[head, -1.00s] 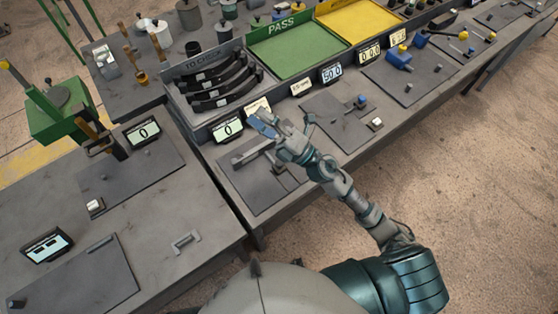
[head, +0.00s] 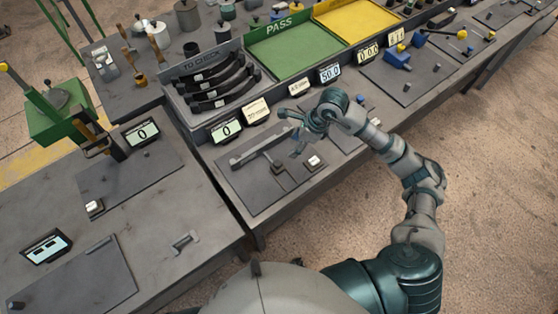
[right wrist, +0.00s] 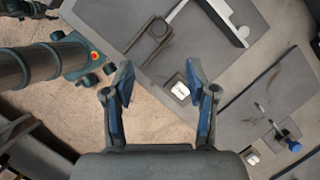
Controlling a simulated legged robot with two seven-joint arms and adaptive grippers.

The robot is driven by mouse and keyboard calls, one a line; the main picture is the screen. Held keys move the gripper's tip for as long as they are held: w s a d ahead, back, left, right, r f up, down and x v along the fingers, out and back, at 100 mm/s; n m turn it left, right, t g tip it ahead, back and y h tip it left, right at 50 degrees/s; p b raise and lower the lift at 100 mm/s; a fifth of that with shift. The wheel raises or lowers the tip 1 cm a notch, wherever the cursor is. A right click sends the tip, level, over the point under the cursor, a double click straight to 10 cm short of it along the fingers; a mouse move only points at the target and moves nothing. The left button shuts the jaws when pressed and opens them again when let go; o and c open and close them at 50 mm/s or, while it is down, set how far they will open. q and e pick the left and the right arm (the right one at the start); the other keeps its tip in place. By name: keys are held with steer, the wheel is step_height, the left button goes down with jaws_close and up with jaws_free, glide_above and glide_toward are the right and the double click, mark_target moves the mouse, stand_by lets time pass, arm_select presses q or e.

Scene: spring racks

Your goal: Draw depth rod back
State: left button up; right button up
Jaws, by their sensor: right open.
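My right gripper (head: 292,130) is open and empty above the front bench, beside the plate with the long grey bar (head: 257,150). In the right wrist view its two blue-padded fingers (right wrist: 160,84) are spread apart with nothing between them. A small fixture with a blue knob (right wrist: 293,145) and a thin light rod (right wrist: 262,109) sits on the neighbouring plate, right of the fingers. I cannot tell for sure that this is the depth rod. In the head view my arm hides most of that fixture; its blue knob (head: 360,99) shows behind the arm. My left gripper is out of view.
Displays reading 0 (head: 226,130) and 50.0 (head: 330,73) line the bench's back. Behind them stand a rack of black curved parts (head: 222,85) and a green PASS tray (head: 297,55).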

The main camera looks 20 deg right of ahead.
mark_target(278, 163)
steer(key=x, duration=1.3)
steer(key=shift+a+f+p, duration=0.1)
steer(key=shift+a+p, duration=0.05)
steer(key=shift+p, duration=0.2)
jaws_close()
